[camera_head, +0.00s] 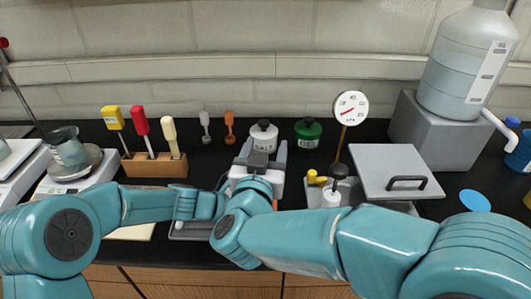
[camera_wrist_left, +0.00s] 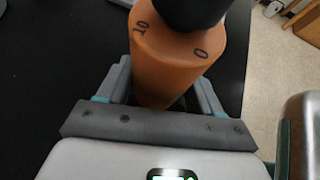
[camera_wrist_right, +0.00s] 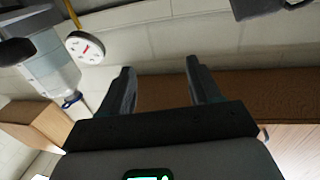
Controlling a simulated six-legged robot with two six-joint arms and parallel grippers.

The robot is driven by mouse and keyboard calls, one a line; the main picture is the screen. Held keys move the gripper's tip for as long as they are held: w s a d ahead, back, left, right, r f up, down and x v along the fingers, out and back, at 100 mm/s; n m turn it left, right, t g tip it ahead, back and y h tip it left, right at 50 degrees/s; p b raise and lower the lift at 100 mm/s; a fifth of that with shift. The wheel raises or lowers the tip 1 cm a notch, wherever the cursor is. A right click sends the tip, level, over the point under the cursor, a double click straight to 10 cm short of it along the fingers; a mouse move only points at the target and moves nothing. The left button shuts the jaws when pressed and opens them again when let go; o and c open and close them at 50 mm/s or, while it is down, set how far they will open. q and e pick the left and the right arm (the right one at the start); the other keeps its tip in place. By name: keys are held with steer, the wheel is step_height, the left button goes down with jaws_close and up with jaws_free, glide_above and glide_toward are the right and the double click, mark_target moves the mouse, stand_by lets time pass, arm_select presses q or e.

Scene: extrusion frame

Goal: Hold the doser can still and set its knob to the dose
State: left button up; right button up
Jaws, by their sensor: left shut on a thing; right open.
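The orange doser can (camera_wrist_left: 168,72) stands between the fingers of my left gripper (camera_wrist_left: 163,88), which is shut on its sides. Its top carries the marks 10 and 0, and the black knob (camera_wrist_left: 190,12) sits above, cut off by the picture edge. Any pointer on the knob is not visible. In the head view only a sliver of orange (camera_head: 275,205) shows; my right arm hides the rest and my left fingers. My right gripper (camera_head: 263,152) is open and empty, its fingers pointing to the back in front of the salt jar.
Behind stand the white salt jar (camera_head: 264,134), a green jar (camera_head: 307,133) and a dial gauge (camera_head: 350,108). A rack (camera_head: 152,168) of tools is left, scales further left. A grey lidded box (camera_head: 385,165) and large bottle (camera_head: 468,65) stand right.

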steer(key=shift+s+d+n+y, duration=0.3)
steer(key=shift+d+n+y, duration=0.2)
steer(key=shift+y, duration=0.3)
steer(key=s+d+f+n+g+y, duration=0.3)
steer(key=s+f+n+g+y, duration=0.25)
steer(key=s, duration=0.45)
steer(key=shift+y, duration=0.35)
steer(key=x, duration=1.2)
steer(key=shift+w+a+r, duration=0.15)
steer(key=shift+w+r, duration=0.1)
steer(key=shift+r, duration=0.05)
steer(key=shift+t, duration=0.25)
steer(key=shift+m, duration=0.25)
steer(key=c, duration=1)
